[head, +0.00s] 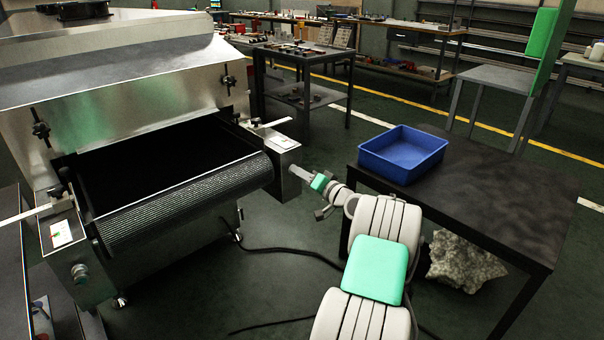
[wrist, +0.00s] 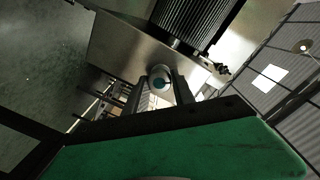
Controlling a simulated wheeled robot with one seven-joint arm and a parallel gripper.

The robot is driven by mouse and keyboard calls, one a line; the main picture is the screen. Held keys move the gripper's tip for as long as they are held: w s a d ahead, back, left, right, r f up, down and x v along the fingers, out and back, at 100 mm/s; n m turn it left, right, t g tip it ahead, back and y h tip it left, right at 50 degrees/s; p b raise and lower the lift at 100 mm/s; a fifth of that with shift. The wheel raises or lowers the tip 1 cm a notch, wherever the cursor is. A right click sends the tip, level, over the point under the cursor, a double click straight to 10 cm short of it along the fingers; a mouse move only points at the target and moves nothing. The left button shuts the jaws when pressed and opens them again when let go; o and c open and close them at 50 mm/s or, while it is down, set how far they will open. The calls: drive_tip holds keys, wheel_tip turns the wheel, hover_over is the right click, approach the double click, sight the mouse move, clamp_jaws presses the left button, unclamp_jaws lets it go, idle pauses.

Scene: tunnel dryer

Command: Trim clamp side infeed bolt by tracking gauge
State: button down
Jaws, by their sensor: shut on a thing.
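The tunnel dryer (head: 120,95) stands at the left, with a dark mesh conveyor belt (head: 180,205) at its mouth. My gripper (head: 298,171) is at the end face of the steel block at the belt's right side. In the wrist view, my gripper (wrist: 158,84) has its two fingers on either side of a round bolt head (wrist: 160,79) and is shut on it. In the head view the bolt under my gripper is hidden. A matching bolt knob (head: 80,273) shows on the left block. A white gauge plate (head: 62,233) with small coloured marks lies on that left block; its reading is too small to tell.
A dark table (head: 480,205) with a blue bin (head: 403,153) stands right of my arm. A pale rock-like lump (head: 463,262) lies under it. Dark cables (head: 290,252) cross the floor. Workbenches stand behind.

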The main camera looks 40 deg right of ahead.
drive_tip(key=c, duration=1.1)
unclamp_jaws()
drive_tip(key=shift+o, duration=0.2)
drive_tip(key=shift+s, duration=0.15)
drive_tip(key=s+p, duration=0.1)
drive_tip(key=s, duration=0.6)
drive_tip(key=shift+s+r, duration=0.2)
drive_tip(key=shift+s, duration=0.1)
